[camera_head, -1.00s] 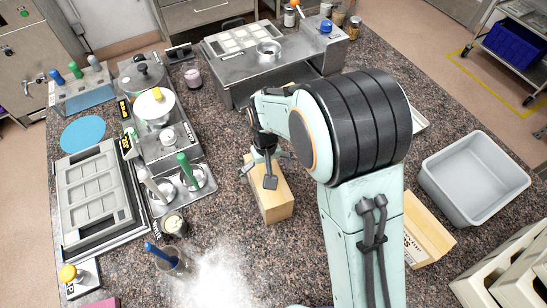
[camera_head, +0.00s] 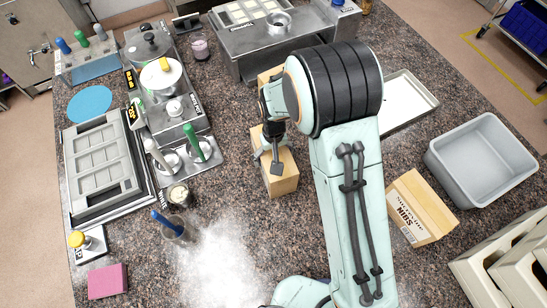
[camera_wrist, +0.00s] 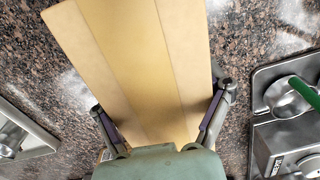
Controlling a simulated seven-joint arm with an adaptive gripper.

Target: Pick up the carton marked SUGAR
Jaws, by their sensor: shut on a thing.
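A plain tan carton (camera_head: 284,182) with a lengthwise band is between the fingers of my gripper (camera_head: 274,150), left of the arm in the head view. In the wrist view the carton (camera_wrist: 135,60) fills the middle, with a finger of my gripper (camera_wrist: 162,100) at each side. My gripper is shut on it. No lettering shows on its visible faces, so I cannot tell whether it is marked SUGAR. I cannot tell whether it is clear of the counter. Another tan carton (camera_head: 420,208) marked NIBS lies right of the arm.
A tan box part (camera_head: 268,76) shows behind my gripper, mostly hidden. A grey bin (camera_head: 482,160) and a shallow tray (camera_head: 408,105) stand right. A steel stand with utensils (camera_head: 190,160) is close on the left. White powder (camera_head: 215,262) covers the front counter.

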